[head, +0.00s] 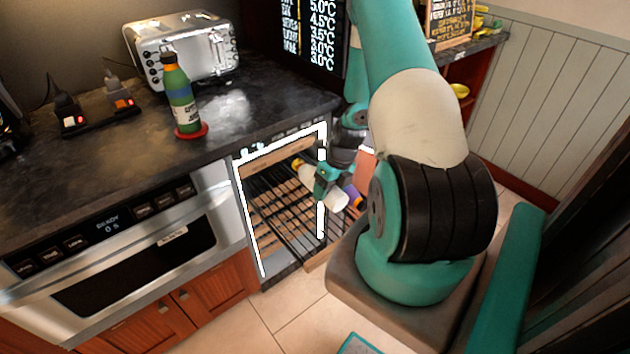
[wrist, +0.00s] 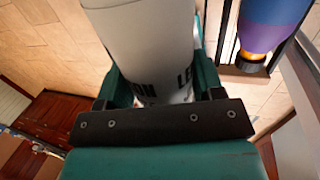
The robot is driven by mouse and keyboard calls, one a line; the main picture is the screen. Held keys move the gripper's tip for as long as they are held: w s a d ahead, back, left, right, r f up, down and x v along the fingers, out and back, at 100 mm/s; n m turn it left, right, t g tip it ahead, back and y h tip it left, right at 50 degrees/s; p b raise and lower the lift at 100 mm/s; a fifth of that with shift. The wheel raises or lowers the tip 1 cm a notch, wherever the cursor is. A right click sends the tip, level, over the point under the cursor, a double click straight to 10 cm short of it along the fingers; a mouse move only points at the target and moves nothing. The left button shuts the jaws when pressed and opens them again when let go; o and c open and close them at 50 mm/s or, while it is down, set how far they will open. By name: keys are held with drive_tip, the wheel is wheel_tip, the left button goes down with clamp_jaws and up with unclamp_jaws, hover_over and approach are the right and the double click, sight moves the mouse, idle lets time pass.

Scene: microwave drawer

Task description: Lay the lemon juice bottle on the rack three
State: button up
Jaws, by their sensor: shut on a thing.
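The lemon juice bottle is white with a yellow cap. My gripper (head: 324,178) is shut around its body. In the head view the bottle (head: 332,199) lies tilted over the pulled-out wire rack (head: 300,232) of the lit cooler, cap towards the cooler. I cannot tell whether it touches the rack. In the wrist view the white body (wrist: 145,45) fills the space between the fingers, with part of its black lettering showing. Which rack is rack three cannot be read from here.
A purple bottle with an orange neck (wrist: 272,25) lies close to the right of the held bottle. A green bottle (head: 181,95) stands on a red coaster on the counter by a toaster (head: 188,48). The microwave drawer (head: 140,250) is left of the cooler.

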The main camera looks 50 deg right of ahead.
drive_tip(key=shift+w, duration=0.25)
drive_tip(key=shift+w+f+g, duration=0.15)
drive_tip(key=shift+w+g, duration=0.05)
drive_tip(key=shift+g, duration=0.2)
drive_tip(key=b+x, duration=0.2)
drive_tip(key=d+b+x, duration=0.1)
drive_tip(key=b+x, duration=0.1)
drive_tip(key=x, duration=0.1)
drive_tip(key=b+x, duration=0.3)
drive_tip(key=shift+s+d+f, duration=0.15)
drive_tip(key=shift+d+f, duration=0.15)
drive_tip(key=shift+d, duration=0.1)
drive_tip(key=o, duration=1.3)
drive_tip(key=v, duration=1.7)
drive_tip(key=shift+s+d+r, duration=0.1)
drive_tip(key=shift+d+r, duration=0.05)
drive_tip(key=shift+d, duration=0.15)
